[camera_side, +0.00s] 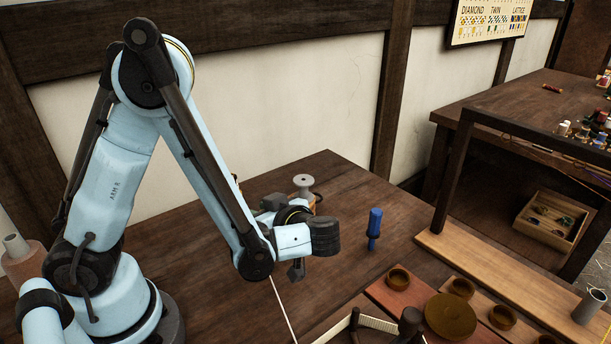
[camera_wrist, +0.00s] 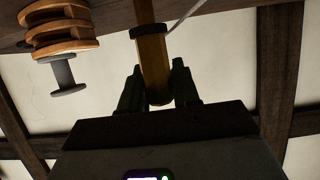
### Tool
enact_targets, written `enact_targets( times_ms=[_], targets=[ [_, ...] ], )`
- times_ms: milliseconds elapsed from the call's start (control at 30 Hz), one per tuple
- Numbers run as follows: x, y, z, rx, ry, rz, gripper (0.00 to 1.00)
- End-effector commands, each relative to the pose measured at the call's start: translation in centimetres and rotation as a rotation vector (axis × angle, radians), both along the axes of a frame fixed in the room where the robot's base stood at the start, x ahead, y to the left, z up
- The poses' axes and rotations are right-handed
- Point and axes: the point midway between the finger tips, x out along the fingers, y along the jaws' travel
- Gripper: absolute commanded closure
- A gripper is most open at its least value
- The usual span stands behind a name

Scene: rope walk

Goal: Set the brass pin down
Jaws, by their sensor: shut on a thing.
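The brass pin (camera_wrist: 152,62), a yellow-brown rod with a dark collar near its upper part, stands between the two dark fingers of my gripper (camera_wrist: 157,75) in the wrist view. The fingers are shut on it. A thin grey cord runs from its collar toward the top right. In the side view my gripper (camera_side: 298,262) is low over the dark table (camera_side: 200,225); I cannot make out the pin there. Whether the pin touches the table cannot be told.
A blue peg (camera_side: 374,228) stands upright to the right of my gripper. Behind it is a grey-topped spool (camera_side: 303,181), with wooden discs in the wrist view (camera_wrist: 60,35). Small round bowls (camera_side: 398,278) and a brown disc (camera_side: 450,315) lie at the front right.

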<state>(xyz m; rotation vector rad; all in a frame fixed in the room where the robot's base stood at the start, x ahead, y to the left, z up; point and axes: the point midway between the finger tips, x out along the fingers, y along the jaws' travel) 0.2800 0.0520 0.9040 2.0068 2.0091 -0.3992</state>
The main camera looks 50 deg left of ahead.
Motion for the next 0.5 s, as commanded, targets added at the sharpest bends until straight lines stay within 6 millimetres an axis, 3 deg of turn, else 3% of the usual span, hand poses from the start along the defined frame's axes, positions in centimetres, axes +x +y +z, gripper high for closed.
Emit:
enact_targets(
  times_ms=[133,167,333,500],
  targets=[
    [0.0,0.01,0.03,0.001,0.0,0.0,1.0],
    [0.0,0.0,0.03,0.001,0.0,0.0,0.68],
    [0.0,0.0,0.03,0.001,0.0,0.0,0.42],
    [0.0,0.0,0.03,0.0,0.0,0.0,0.39]
  ],
)
